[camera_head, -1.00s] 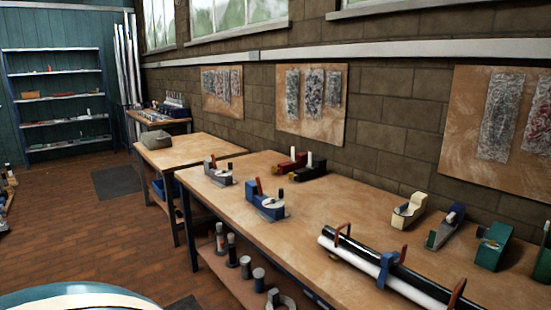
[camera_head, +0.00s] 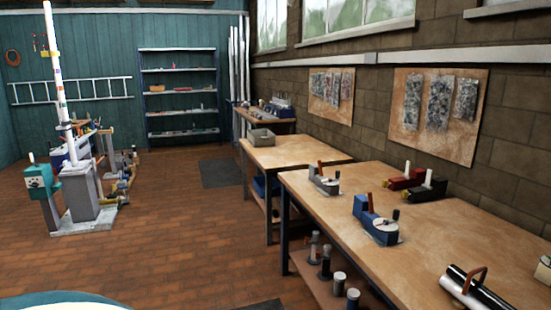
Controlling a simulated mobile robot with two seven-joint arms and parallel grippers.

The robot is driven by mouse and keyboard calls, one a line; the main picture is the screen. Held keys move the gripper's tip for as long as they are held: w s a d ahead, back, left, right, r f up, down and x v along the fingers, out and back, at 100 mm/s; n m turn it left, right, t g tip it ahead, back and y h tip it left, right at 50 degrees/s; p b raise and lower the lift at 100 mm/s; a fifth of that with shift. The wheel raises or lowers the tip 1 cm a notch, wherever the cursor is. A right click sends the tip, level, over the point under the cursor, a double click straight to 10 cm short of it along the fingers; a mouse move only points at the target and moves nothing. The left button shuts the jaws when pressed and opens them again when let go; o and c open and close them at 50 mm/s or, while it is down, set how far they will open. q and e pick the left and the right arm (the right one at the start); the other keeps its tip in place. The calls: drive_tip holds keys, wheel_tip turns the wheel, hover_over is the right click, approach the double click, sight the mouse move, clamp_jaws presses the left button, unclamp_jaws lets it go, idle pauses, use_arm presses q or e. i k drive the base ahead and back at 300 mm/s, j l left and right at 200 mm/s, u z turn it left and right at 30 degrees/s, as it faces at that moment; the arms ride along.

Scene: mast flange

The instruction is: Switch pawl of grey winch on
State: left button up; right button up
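A grey winch (camera_head: 325,183) stands on the long wooden workbench (camera_head: 440,232), near its far left corner. A small red-brown lever rises from its top; the setting of its pawl is too small to tell. A blue winch (camera_head: 378,226) with a red lever stands nearer on the same bench. A red winch (camera_head: 403,180) and a black winch (camera_head: 424,194), each with a white upright handle, stand behind them near the wall. Neither of my grippers shows in the view.
A lower table (camera_head: 290,153) with a grey tray (camera_head: 262,138) stands beyond the bench. A grey pedestal with a white mast (camera_head: 85,190) and a teal machine (camera_head: 41,182) stand at left. The brick floor (camera_head: 190,240) between is open.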

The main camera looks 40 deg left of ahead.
sight(328, 188)
drive_tip(key=i+j+u, duration=0.25)
drive_tip(key=j, duration=0.25)
drive_tip(key=i+j+u, duration=0.2)
drive_tip(key=i+j, duration=0.15)
drive_tip(key=j, duration=0.15)
drive_tip(key=i+j, duration=0.35)
drive_tip(key=j, duration=0.15)
drive_tip(key=i+j, duration=0.4)
drive_tip(key=j, duration=0.15)
drive_tip(key=i+j+u, duration=0.1)
drive_tip(key=i+j, duration=0.25)
drive_tip(key=j, duration=0.15)
